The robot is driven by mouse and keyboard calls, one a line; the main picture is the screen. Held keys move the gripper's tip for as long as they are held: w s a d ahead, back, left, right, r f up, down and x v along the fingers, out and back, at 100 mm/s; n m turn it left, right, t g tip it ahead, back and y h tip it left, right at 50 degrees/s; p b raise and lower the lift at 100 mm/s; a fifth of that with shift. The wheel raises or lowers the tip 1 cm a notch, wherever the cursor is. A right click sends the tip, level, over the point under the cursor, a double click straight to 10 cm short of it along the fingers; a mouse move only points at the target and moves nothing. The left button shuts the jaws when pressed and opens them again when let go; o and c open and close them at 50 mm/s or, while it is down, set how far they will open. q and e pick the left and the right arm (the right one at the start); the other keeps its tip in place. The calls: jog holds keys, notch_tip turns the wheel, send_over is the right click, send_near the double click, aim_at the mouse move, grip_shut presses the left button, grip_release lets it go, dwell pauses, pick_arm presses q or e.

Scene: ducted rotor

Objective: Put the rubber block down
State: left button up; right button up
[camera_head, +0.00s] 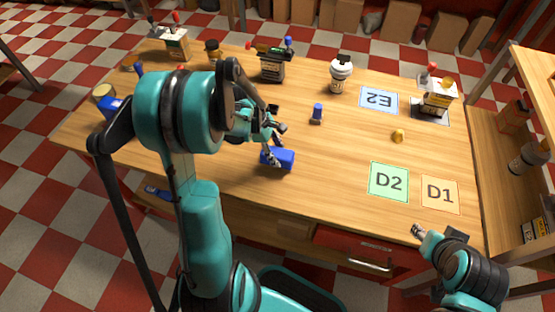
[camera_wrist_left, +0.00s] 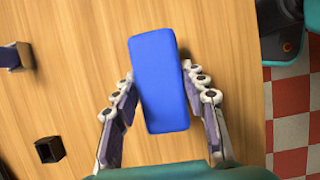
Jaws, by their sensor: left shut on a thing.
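The blue rubber block (camera_head: 284,158) is over the front middle of the wooden table, near its front edge. My left gripper (camera_head: 274,148) is shut on it. In the left wrist view the block (camera_wrist_left: 159,80) lies between the two fingers of my left gripper (camera_wrist_left: 160,95), its long side pointing away from the palm. I cannot tell whether its underside touches the table. My right gripper (camera_head: 418,231) is off the table's front right corner, away from the block, and too small to tell if it is open.
Flat mats marked D2 (camera_head: 388,182), D1 (camera_head: 440,193) and E2 (camera_head: 378,99) lie on the right of the table. A white bottle (camera_head: 340,75) stands behind. Bare wood lies between block and D2.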

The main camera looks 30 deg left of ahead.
pick_arm(q)
notch_tip(320, 180, down, 3)
jog(key=shift+r+b, duration=0.1)
jog(key=shift+b, duration=0.35)
jog(key=o, duration=1.2)
